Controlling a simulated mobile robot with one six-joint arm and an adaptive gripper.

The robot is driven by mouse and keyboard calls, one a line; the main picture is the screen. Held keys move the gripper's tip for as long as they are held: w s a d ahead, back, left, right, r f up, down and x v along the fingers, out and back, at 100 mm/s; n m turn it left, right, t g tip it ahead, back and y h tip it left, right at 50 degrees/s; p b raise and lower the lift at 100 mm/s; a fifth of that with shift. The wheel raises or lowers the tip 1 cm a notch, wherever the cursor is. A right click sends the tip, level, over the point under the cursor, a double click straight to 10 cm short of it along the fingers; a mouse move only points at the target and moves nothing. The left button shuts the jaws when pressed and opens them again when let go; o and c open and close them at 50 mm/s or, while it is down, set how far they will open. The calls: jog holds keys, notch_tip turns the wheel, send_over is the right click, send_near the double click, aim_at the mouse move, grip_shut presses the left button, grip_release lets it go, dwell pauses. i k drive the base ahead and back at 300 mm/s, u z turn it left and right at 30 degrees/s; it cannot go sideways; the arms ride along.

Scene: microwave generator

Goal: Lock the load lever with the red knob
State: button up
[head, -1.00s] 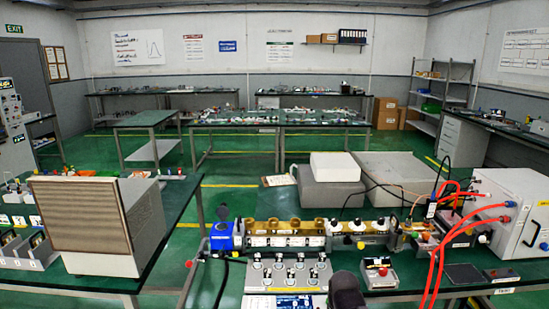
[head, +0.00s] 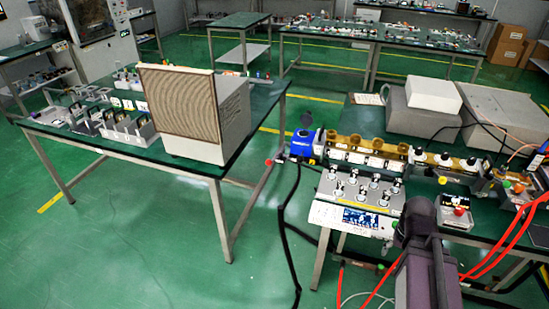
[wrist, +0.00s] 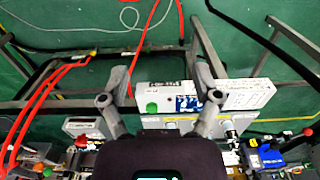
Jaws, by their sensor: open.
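A small red knob (head: 268,161) sticks out to the left of the blue unit (head: 300,143) at the left end of the brass waveguide row (head: 365,150). I take it to be the load lever's knob; the lever itself is too small to make out. In the wrist view a red knob (wrist: 229,134) shows beside the blue unit (wrist: 265,158) at lower right. My gripper (wrist: 160,98) is open and empty, with its two fingers spread over the front of the white control panel (wrist: 245,95). It is apart from the red knob.
A control panel with several knobs (head: 362,190) stands before the waveguide. A small box with a red button (head: 458,210) is to its right. Red cables (head: 505,240) and a black cable (head: 285,225) hang at the bench's front. Open floor (head: 150,240) lies left.

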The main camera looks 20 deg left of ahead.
aim_at(269, 162)
jog(key=z, duration=0.8)
jog(key=k, duration=0.1)
jog(key=u, duration=2.85)
jog(key=i, duration=1)
jog(key=z, duration=0.05)
